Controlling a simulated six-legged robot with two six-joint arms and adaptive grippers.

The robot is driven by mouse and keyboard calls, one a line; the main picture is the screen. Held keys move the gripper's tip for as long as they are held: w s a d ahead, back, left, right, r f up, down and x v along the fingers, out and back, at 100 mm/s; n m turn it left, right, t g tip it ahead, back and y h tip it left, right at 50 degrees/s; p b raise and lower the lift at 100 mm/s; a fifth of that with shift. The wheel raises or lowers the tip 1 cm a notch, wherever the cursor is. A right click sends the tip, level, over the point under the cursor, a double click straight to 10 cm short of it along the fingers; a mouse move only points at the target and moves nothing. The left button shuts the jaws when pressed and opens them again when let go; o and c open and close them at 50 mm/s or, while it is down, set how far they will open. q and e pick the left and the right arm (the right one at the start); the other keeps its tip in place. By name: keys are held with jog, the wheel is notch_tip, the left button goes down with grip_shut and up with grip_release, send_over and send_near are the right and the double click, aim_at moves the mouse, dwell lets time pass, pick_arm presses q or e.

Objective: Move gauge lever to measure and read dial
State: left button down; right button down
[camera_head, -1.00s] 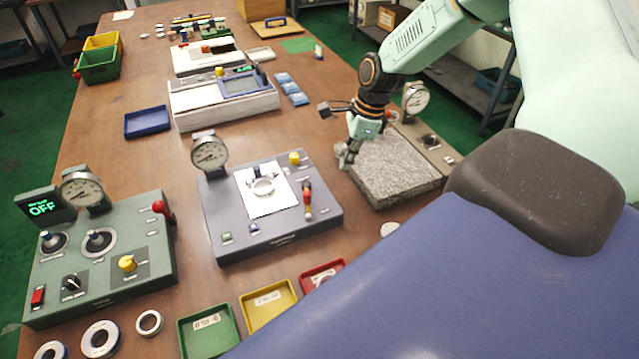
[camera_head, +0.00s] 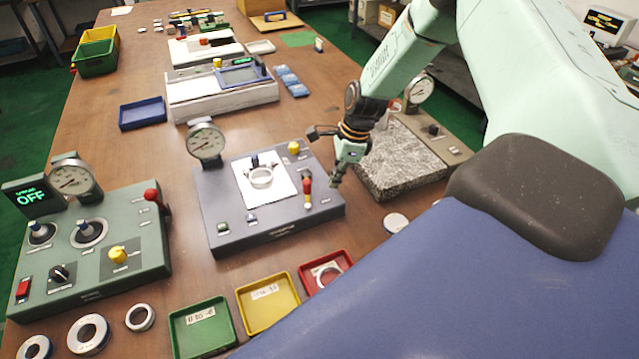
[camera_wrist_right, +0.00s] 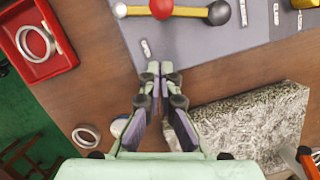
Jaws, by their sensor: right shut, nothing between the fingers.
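The dark grey gauge block (camera_head: 235,235) stands mid-table with a round dial (camera_head: 206,143) at its back left. A metal ring (camera_head: 261,178) lies on its white plate. The lever's red knob (camera_head: 307,184) is on the block's right side; the red knob also shows at the top of the right wrist view (camera_wrist_right: 161,7). My right gripper (camera_head: 335,182) is shut and empty, just right of the block and apart from the knob. Its closed fingertips (camera_wrist_right: 153,68) point toward the block's edge. The dial's reading is too small to tell. My left gripper is not in view.
A granite slab (camera_head: 400,165) lies right of the gripper. A red tray (camera_head: 325,272) holding a ring, a yellow tray (camera_head: 268,303) and a green tray (camera_head: 202,328) line the front. A green control box (camera_head: 95,255) reading OFF stands left.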

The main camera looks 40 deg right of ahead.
aim_at(307, 185)
jog(key=shift+w+a+r, duration=0.1)
jog(key=shift+w+a, duration=0.45)
jog(key=shift+a, duration=0.3)
jog(key=shift+w+a+r, duration=0.1)
jog(key=shift+w+a, duration=0.45)
jog(key=shift+a, duration=0.25)
jog(key=shift+d, duration=0.1)
jog(key=shift+a, duration=0.25)
